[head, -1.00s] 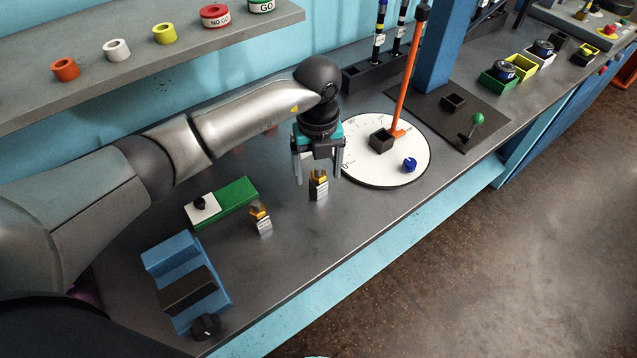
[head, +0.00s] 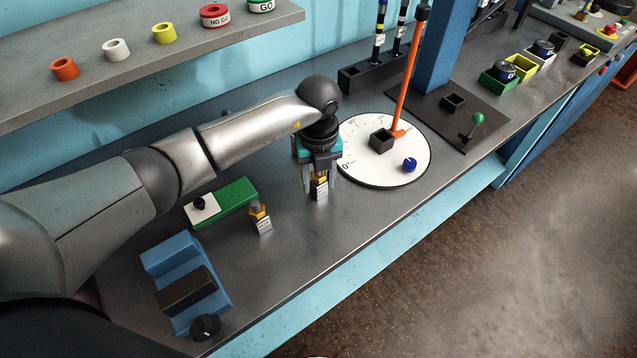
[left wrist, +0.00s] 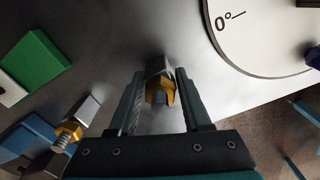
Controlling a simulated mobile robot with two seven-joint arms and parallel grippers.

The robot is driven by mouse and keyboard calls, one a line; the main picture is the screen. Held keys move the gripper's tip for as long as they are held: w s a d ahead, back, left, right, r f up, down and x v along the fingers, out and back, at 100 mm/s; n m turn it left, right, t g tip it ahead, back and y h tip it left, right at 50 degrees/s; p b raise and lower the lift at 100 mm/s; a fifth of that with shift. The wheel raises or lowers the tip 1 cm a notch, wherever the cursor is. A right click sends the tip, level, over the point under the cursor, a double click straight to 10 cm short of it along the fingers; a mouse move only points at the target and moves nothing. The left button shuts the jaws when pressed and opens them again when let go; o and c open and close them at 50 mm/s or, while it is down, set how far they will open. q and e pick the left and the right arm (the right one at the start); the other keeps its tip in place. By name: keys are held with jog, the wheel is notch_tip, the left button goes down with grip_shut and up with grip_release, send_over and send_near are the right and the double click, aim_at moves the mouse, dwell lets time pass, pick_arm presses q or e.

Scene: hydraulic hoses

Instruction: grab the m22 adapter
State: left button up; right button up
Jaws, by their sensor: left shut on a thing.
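Two small adapters with brass hex parts and pale, labelled blocks stand on the grey bench; the label text is too small to read, so I cannot tell by marking which is the m22. My left gripper (head: 319,184) points down and is shut on the farther adapter (head: 320,193), with a finger on either side. The held adapter (left wrist: 160,90) also shows between the fingers in the left wrist view, its threaded end towards the camera. The other adapter (head: 261,217) stands free to the left; it also shows in the left wrist view (left wrist: 72,131). My right gripper is not in view.
A white dial plate (head: 400,170) with an orange lever (head: 407,80) lies just right of the gripper. A green block (head: 236,201) and a blue fixture (head: 176,254) are on the left. A shelf with coloured rings (head: 140,62) is behind. The front bench strip is clear.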

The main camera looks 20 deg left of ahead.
pick_arm(q)
grip_shut()
dwell(0.4)
